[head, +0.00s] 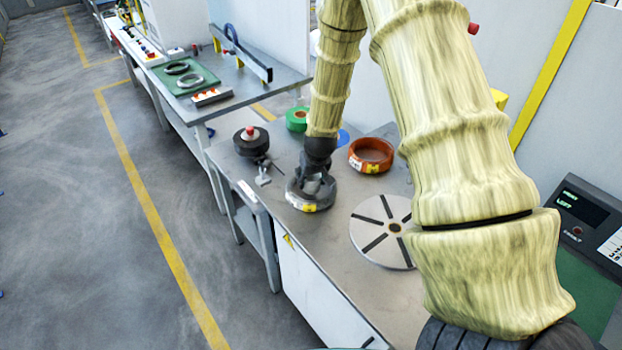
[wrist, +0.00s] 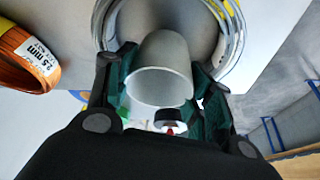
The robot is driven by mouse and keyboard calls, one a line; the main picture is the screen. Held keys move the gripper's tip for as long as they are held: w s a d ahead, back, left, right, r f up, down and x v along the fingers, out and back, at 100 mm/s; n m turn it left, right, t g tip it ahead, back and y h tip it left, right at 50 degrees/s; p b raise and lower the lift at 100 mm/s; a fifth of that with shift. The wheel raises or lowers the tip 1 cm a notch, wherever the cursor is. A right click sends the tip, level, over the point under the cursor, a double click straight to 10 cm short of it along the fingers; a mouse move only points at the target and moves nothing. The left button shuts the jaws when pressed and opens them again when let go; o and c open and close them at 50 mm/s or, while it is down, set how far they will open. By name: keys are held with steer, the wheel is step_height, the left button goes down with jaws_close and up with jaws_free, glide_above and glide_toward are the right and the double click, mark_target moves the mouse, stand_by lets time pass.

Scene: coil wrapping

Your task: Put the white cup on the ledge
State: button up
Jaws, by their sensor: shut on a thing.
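The white cup (wrist: 163,55), greyish in this light, is between the two fingers of my gripper (wrist: 160,88) in the wrist view. The fingers are shut on its sides. In the head view my gripper (head: 314,184) is low over the bench, at a grey coil (head: 308,205) with a yellow label. The cup is mostly hidden there by the fingers. The silver coil (wrist: 238,28) shows behind the cup in the wrist view. I cannot tell whether the cup touches the bench or coil. I cannot tell for sure which surface is the ledge.
An orange coil (head: 371,156) lies right of my gripper, with a slotted disc (head: 385,232) nearer. A black spool (head: 251,142) with a red knob and a green roll (head: 297,119) stand behind. A small grey part (head: 263,180) lies near the left edge. The bench front (head: 345,290) is clear.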

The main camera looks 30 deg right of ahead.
steer(key=shift+w+f, duration=0.1)
steer(key=shift+f, duration=0.75)
steer(key=shift+f, duration=0.2)
steer(key=o, duration=0.9)
steer(key=shift+o, duration=0.2)
steer(key=shift+r, duration=0.25)
